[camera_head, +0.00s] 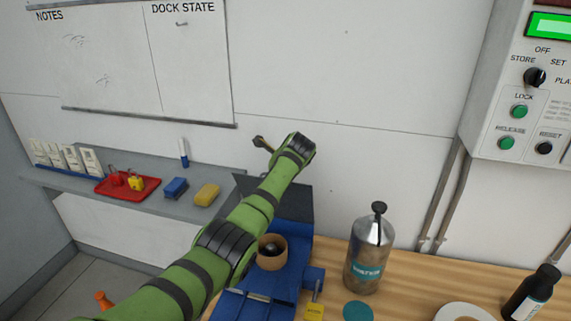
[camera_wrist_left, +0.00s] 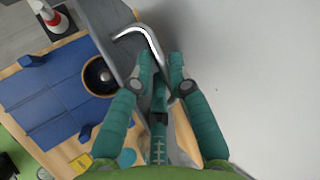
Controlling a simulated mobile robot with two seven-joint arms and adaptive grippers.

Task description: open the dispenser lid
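The blue dispenser (camera_head: 290,245) stands on the wooden table, partly behind my left arm. A dark grey panel that looks like its lid (camera_head: 297,190) stands raised and tilted at its back; it also shows in the left wrist view (camera_wrist_left: 112,28). A bent silver handle (camera_wrist_left: 150,37) runs from the panel in between the teal fingers of my left gripper (camera_wrist_left: 160,66). The fingers are close on either side of it; firm contact is not clear. My right gripper is not in view.
A brown round cup (camera_head: 272,262) with a dark inside sits at the dispenser. A metal canister (camera_head: 369,262), a dark bottle (camera_head: 530,295) and a white plate (camera_head: 445,312) stand to the right. A shelf with a red tray (camera_head: 127,192) is at left; the wall is close behind.

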